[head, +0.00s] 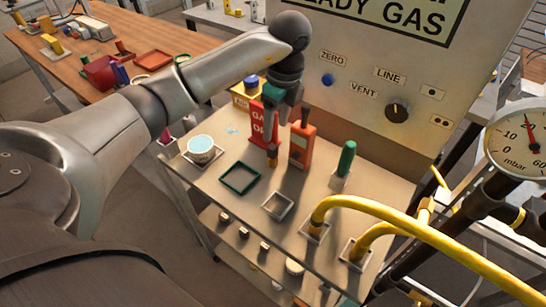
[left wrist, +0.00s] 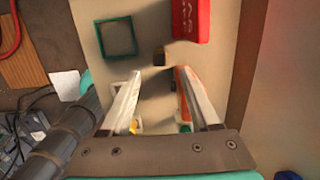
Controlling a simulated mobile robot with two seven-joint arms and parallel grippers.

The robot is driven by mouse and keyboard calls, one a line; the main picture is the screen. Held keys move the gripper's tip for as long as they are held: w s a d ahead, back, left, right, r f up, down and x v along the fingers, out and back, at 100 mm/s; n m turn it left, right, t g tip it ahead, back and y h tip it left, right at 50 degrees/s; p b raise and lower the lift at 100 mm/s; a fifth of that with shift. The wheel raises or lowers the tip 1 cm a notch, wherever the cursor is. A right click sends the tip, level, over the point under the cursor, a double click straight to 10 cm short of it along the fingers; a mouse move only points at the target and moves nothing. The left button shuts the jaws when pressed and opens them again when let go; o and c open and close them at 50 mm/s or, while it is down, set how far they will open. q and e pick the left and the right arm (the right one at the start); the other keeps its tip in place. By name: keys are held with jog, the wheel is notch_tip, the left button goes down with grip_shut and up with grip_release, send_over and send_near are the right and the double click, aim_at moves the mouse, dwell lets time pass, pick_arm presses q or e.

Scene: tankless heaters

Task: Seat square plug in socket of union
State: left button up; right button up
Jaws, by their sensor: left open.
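My left gripper (head: 272,139) points down over the bench in front of the red sign; its two pale fingers are apart in the left wrist view (left wrist: 158,74). A small brass-coloured piece (head: 272,159) stands just below the fingertips. Nothing is clearly held. My right gripper is not in view.
A red sign block (head: 258,117) and an orange tool (head: 301,140) stand close behind the gripper. A green square tray (head: 240,190), a grey square tray (head: 277,216), a bowl (head: 201,155) and a green handle (head: 346,158) are around. Yellow hoses (head: 400,216) cross the right side.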

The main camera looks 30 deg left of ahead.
aim_at(273, 146)
pick_arm(q)
notch_tip(273, 146, down, 3)
jog(key=shift+a+r, duration=0.15)
jog(key=shift+r, duration=0.05)
jog(key=shift+f, duration=0.5)
jog(key=f, duration=0.3)
jog(key=f+b, duration=0.1)
jog(key=shift+a+f, duration=0.35)
grip_shut()
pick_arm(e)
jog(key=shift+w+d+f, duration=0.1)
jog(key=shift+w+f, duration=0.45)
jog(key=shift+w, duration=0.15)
pick_arm(q)
jog(key=shift+r, duration=0.1)
